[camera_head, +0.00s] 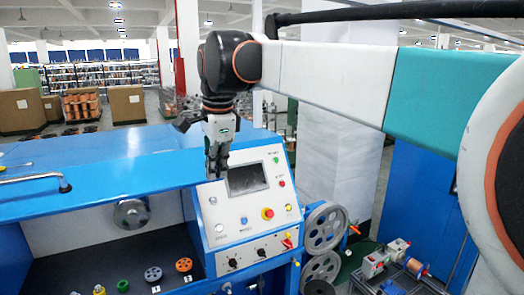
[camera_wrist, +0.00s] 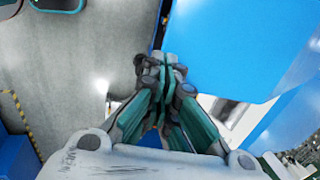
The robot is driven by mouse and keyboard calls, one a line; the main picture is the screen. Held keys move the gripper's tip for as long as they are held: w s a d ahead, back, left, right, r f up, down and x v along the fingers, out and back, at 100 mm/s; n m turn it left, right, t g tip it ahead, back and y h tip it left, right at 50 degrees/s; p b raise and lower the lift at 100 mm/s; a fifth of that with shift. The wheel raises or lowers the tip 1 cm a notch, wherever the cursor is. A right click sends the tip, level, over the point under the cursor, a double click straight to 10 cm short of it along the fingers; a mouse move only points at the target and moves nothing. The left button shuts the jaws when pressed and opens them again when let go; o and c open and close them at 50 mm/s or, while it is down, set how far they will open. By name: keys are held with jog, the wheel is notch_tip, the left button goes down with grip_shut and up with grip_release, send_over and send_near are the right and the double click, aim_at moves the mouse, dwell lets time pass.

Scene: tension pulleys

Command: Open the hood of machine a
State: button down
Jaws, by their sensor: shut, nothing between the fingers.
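The blue machine has a broad blue hood (camera_head: 110,165) at the left of the head view, with a silver bar handle (camera_head: 35,178) on it. The hood lies over a dark bay that is open at the front. My gripper (camera_head: 217,172) is shut and empty, pointing down in front of the control panel's screen, to the right of the handle and well apart from it. The wrist view shows the closed fingers (camera_wrist: 166,72) beside a large blue surface (camera_wrist: 240,45), likely the hood. I cannot tell whether the fingers touch it.
A slanted control panel (camera_head: 240,222) with buttons and a red knob stands right of the bay. Small pulleys (camera_head: 183,265) sit in the bay. Large grey wheels (camera_head: 325,228) and a small spool device (camera_head: 385,258) are further right. Bare floor (camera_wrist: 60,75) shows in the wrist view.

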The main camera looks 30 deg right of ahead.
jog(key=shift+s, duration=0.1)
notch_tip(320, 180, down, 14)
jog(key=s+t+b, duration=0.1)
jog(key=t+b, duration=0.1)
jog(key=b, duration=0.5)
jog(key=shift+s+f+t, duration=0.15)
jog(key=shift+s+t, duration=0.15)
jog(key=shift+s, duration=0.1)
jog(key=shift+a, duration=0.1)
